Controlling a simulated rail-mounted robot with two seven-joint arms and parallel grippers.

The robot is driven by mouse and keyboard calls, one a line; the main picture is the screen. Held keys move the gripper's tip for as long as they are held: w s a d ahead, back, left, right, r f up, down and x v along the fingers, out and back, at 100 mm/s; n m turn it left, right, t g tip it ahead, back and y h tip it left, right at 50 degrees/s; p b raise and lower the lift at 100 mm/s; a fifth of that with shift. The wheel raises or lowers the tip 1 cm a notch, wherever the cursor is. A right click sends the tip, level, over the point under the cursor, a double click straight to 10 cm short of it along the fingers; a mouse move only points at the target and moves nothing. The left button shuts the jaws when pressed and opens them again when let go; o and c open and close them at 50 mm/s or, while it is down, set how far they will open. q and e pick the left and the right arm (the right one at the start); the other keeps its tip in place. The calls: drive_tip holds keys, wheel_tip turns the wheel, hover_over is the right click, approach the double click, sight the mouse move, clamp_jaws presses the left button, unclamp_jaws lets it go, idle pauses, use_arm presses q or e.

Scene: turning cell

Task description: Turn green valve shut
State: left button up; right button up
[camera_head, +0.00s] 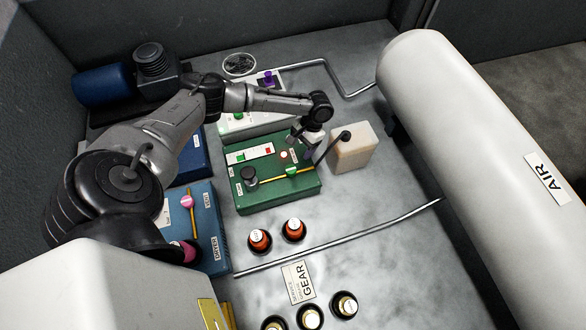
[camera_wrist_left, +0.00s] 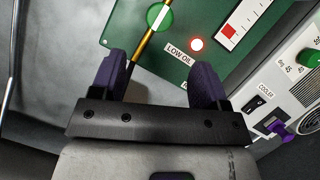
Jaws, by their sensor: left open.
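The green valve (camera_head: 291,171) is a round green hub on a yellow bar, mounted on the green panel (camera_head: 275,200). In the left wrist view the hub (camera_wrist_left: 158,17) is at the top, and the bar (camera_wrist_left: 148,48) slants down toward the inner side of the left-hand finger. My left gripper (camera_head: 311,143) is above the far right part of the panel. In its wrist view the gripper (camera_wrist_left: 162,78) is open with purple-tipped fingers. The bar's end is close to the left-hand finger; I cannot tell whether they touch. My right gripper is not in view.
A beige tank (camera_head: 352,150) with a black cap stands right of the panel, close to my gripper. The white cooler panel (camera_wrist_left: 290,80) is beside it. Orange-topped (camera_head: 260,240) round items stand in front. A large white air tank (camera_head: 470,130) fills the right.

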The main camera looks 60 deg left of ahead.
sight(291, 169)
use_arm(q)
drive_tip(key=x, duration=1.2)
drive_tip(key=shift+s+b, duration=0.15)
drive_tip(key=shift+b, duration=0.15)
drive_tip(key=shift+c, duration=0.4)
drive_tip(key=c, duration=0.8)
